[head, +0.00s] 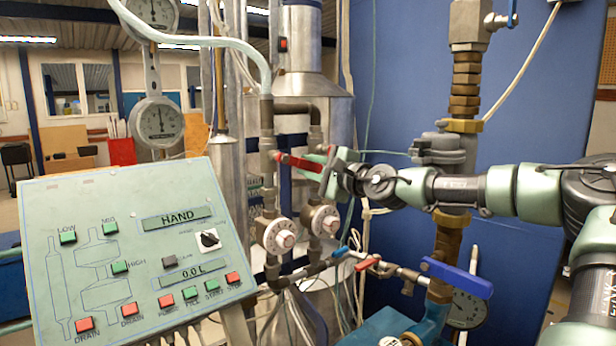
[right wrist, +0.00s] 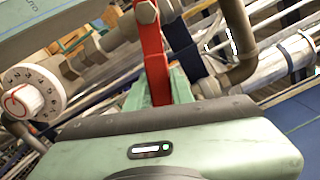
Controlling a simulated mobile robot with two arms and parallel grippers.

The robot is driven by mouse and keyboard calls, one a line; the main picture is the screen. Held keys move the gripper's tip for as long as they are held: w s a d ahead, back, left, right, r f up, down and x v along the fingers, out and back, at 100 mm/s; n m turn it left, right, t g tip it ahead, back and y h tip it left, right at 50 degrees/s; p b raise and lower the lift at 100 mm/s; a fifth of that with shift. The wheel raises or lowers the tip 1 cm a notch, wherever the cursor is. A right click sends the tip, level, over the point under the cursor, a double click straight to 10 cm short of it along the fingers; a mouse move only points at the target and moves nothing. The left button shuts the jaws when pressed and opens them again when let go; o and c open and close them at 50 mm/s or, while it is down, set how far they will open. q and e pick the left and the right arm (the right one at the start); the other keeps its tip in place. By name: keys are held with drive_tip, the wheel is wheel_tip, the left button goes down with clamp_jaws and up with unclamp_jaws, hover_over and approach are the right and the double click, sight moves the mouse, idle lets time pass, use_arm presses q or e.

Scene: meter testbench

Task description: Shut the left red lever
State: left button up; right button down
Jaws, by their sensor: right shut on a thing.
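The left red lever (head: 296,161) sits on the vertical pipe left of centre in the head view. It points right, slightly down, across that pipe. My right gripper (head: 322,166) comes in from the right and is shut on the lever's free end. In the right wrist view the red lever (right wrist: 152,50) runs down from its pivot bolt to between the pale green fingers (right wrist: 160,90); the gripper body hides its tip. My left gripper is not in view.
Two white dials (head: 280,236) (head: 325,221) stand below the lever. A small red lever (head: 367,263) and a large blue lever (head: 457,278) are lower right. A slanted control panel (head: 140,215) fills the lower left. A thick pipe (head: 466,80) stands behind my right arm.

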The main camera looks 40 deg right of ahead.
drive_tip(key=shift+r, duration=0.25)
drive_tip(key=c, duration=1.2)
unclamp_jaws()
drive_tip(key=shift+f, duration=0.15)
drive_tip(key=shift+s+a+b, duration=0.1)
drive_tip(key=shift+s+b, duration=0.45)
drive_tip(key=s+b, duration=0.3)
drive_tip(key=s, duration=0.3)
drive_tip(key=shift+s+a, duration=0.3)
